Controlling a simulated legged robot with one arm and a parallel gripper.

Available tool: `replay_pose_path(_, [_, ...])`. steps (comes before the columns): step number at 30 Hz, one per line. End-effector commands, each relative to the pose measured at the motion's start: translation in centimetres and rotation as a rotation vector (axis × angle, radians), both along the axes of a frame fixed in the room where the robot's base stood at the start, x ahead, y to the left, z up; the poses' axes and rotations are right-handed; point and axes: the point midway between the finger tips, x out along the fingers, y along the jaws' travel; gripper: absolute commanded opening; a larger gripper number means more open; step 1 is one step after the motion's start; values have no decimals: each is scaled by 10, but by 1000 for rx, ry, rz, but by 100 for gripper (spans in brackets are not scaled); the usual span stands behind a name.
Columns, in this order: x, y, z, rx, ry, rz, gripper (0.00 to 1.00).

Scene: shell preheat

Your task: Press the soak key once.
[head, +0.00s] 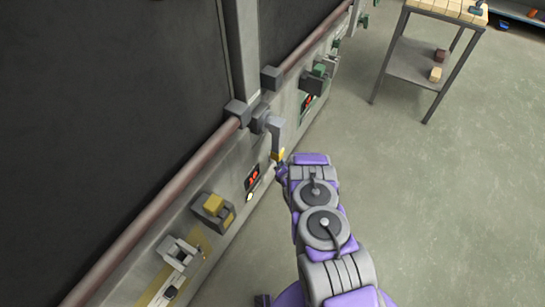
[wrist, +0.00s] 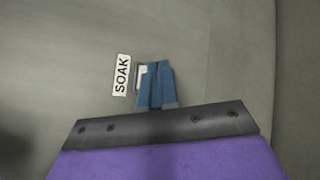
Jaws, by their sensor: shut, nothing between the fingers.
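In the wrist view a white label reading SOAK (wrist: 121,75) is on the grey panel face. Just right of it is a small pale key in a dark frame (wrist: 142,79), partly hidden behind my fingers. My gripper (wrist: 157,66) has its blue fingers together with nothing between them, and the tips overlap the key in the picture. I cannot tell whether they touch it. In the head view my gripper (head: 281,172) is up against the panel side, by a small yellow part (head: 277,155); the soak key cannot be made out there.
The long grey panel (head: 235,215) carries a red-lit display (head: 252,178), a yellow block on a grey mount (head: 213,204) and a grey latch-like fitting (head: 178,252). A reddish pipe (head: 150,235) runs above. A table (head: 410,62) stands at upper right. The floor on the right is clear.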

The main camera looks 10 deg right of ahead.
Motion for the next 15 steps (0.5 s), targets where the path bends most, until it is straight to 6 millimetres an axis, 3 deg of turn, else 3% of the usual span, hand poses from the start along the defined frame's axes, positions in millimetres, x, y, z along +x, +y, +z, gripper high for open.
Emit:
replay_pose_path(7, [-2,-3,1,0,1,-1,0])
replay_pose_path(15, [-14,-20,3,-2,1,-1,0])
